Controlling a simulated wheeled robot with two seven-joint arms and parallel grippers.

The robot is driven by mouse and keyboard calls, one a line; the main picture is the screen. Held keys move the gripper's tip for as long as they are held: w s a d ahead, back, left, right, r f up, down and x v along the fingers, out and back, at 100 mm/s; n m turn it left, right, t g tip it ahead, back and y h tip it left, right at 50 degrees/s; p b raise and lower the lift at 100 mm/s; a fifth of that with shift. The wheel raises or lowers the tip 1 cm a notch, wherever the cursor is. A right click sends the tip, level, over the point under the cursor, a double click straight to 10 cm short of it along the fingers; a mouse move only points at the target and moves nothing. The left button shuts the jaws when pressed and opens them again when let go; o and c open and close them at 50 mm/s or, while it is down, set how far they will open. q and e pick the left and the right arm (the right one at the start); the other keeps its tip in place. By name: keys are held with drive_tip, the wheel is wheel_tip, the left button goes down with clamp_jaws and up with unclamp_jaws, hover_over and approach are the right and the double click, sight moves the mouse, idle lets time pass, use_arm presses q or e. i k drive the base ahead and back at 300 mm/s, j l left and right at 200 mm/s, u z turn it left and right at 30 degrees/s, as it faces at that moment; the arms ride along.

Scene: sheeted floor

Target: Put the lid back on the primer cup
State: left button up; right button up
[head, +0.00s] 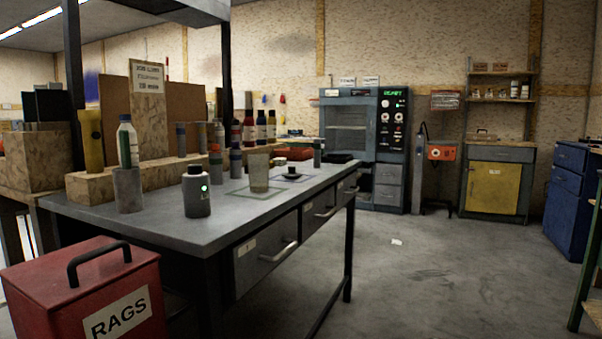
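A beige, slightly see-through cup (259,174), which looks like the primer cup, stands upright on the grey workbench (150,228). Its top looks open, with no lid seen on it. A small, flat, dark disc with a raised knob (292,177), possibly the lid, lies to the right of the cup and apart from it. The cup and the disc each sit over a pale marked square on the bench. Neither of my grippers shows in the head view.
Several small bottles and a red tray (293,154) are behind. A red rags bin (85,290) stands at the front left. The floor right of the bench (420,275) is mostly clear.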

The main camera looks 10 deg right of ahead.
sight(258, 164)
drive_tip(key=i+l, duration=0.15)
drive_tip(key=l, duration=0.15)
drive_tip(key=i+l, duration=0.15)
drive_tip(key=l, duration=0.2)
drive_tip(key=i+l, duration=0.15)
drive_tip(key=l, duration=0.15)
drive_tip(key=i+l, duration=0.1)
drive_tip(key=l, duration=0.2)
drive_tip(key=i+u, duration=0.05)
